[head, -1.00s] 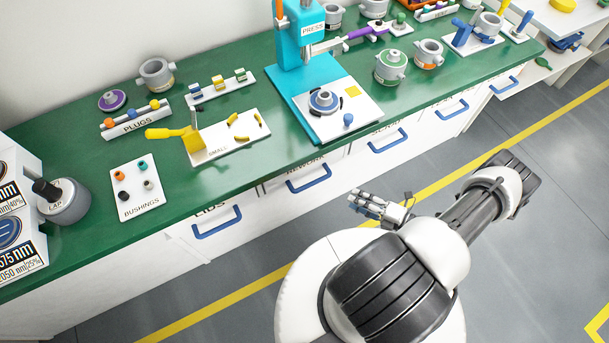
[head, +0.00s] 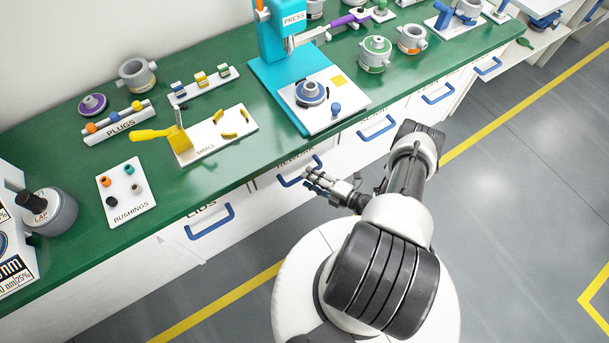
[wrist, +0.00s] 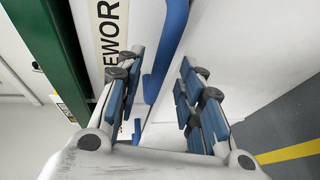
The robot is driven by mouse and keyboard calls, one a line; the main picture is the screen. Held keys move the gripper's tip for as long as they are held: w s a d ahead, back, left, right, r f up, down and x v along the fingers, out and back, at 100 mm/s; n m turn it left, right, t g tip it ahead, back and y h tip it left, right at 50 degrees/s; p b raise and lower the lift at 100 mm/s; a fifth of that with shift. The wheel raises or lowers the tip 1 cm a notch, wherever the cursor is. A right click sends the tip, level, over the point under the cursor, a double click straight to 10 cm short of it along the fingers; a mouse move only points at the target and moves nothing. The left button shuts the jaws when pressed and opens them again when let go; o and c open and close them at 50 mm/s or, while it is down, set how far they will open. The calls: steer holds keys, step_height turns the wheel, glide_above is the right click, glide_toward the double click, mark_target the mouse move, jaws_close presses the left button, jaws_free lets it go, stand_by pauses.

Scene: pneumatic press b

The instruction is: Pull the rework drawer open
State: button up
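The rework drawer (head: 276,184) is in the bench front below the press and looks shut. Its blue bar handle (head: 292,182) is partly behind my gripper (head: 312,180). The blue handle (wrist: 168,48) runs down between the two blue-padded fingers of my gripper (wrist: 161,62). The fingers are apart on either side of the handle, with a visible gap on the right side. I cannot tell whether the left finger touches it.
Another drawer handle (head: 211,222) is to the left, and one more (head: 377,127) is to the right. The green bench top (head: 215,175) overhangs above and carries the press (head: 283,50) and several parts. The grey floor (head: 500,200) to the right is clear.

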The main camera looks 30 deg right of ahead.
steer(key=shift+x, duration=1.65)
steer(key=shift+c, duration=0.6)
jaws_close()
